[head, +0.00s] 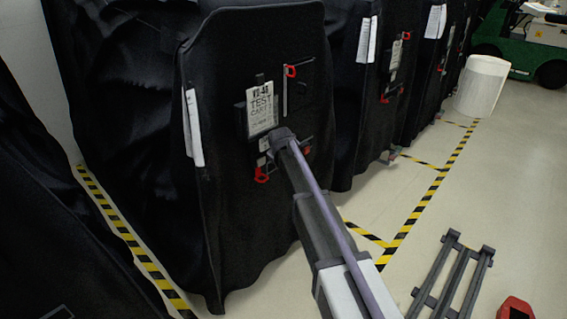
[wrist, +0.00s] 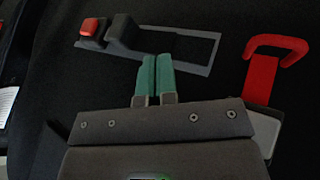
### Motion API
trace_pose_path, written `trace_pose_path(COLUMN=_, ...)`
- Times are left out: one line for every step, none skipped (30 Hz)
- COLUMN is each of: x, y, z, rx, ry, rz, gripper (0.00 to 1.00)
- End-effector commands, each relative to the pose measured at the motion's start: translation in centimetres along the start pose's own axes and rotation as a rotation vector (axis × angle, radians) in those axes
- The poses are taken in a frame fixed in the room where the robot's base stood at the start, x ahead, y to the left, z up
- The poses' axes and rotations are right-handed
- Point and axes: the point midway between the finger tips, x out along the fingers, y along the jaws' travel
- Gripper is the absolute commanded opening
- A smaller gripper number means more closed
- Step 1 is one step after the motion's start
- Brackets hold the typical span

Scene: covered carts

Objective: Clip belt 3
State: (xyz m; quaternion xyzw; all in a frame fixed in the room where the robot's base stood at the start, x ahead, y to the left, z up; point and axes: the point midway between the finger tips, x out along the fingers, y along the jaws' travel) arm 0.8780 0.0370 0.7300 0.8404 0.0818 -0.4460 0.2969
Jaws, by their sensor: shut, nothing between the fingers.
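Red-and-black belt fittings surround the label, with a red hook at upper right (head: 291,71) and a red piece at lower left (head: 262,174). In the wrist view, a red-ended buckle piece (wrist: 93,28) sits beside a black piece (wrist: 122,32) on a grey-edged panel; I cannot tell whether they are joined. A red hook (wrist: 270,58) is to the right. My gripper (wrist: 155,58) is shut and empty, its green fingertips at the panel's lower edge. Belt 3 is not identifiable.
Other covered carts (head: 345,120) stand in a row behind. Yellow-black tape (head: 430,195) marks the floor. A grey frame (head: 450,275) and a red object (head: 515,308) lie at lower right. A white bin (head: 482,87) stands beyond. The floor at right is mostly clear.

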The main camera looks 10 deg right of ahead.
Motion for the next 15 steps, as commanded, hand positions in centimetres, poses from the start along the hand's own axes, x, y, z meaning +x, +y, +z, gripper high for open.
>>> trace_pose_path(x=2.1, y=-0.4, z=0.3, rx=0.001, ry=0.000, rz=0.000, gripper=0.00)
trace_pose_path(x=2.8, y=-0.4, z=0.3, rx=0.001, ry=0.000, rz=0.000, gripper=0.00)
trace_pose_path(x=3.7, y=-0.4, z=0.3, rx=0.001, ry=0.000, rz=0.000, gripper=0.00)
trace_pose_path(x=4.3, y=-0.4, z=0.3, rx=0.002, ry=0.000, rz=0.000, gripper=0.00)
trace_pose_path(x=5.0, y=-0.4, z=0.3, rx=0.002, ry=0.000, rz=0.000, gripper=0.00)
trace_pose_path(x=5.8, y=-0.4, z=0.3, rx=0.002, ry=0.000, rz=-0.001, gripper=0.00)
trace_pose_path(x=6.0, y=0.1, z=0.1, rx=0.003, ry=-0.001, rz=0.000, gripper=0.00)
trace_pose_path(x=5.8, y=1.1, z=0.0, rx=0.003, ry=-0.001, rz=0.000, gripper=0.00)
trace_pose_path(x=6.0, y=1.8, z=-0.1, rx=0.003, ry=-0.002, rz=0.001, gripper=0.00)
trace_pose_path(x=6.2, y=2.2, z=-0.1, rx=0.003, ry=-0.002, rz=0.000, gripper=0.00)
trace_pose_path(x=6.4, y=2.6, z=-0.1, rx=0.002, ry=-0.002, rz=0.000, gripper=0.00)
trace_pose_path(x=6.6, y=3.0, z=0.0, rx=0.002, ry=-0.001, rz=0.000, gripper=0.00)
trace_pose_path(x=6.7, y=3.2, z=0.0, rx=0.002, ry=-0.001, rz=0.000, gripper=0.00)
trace_pose_path(x=6.7, y=3.4, z=0.0, rx=0.002, ry=-0.001, rz=0.000, gripper=0.00)
trace_pose_path(x=6.8, y=3.5, z=0.0, rx=0.002, ry=-0.001, rz=0.000, gripper=0.00)
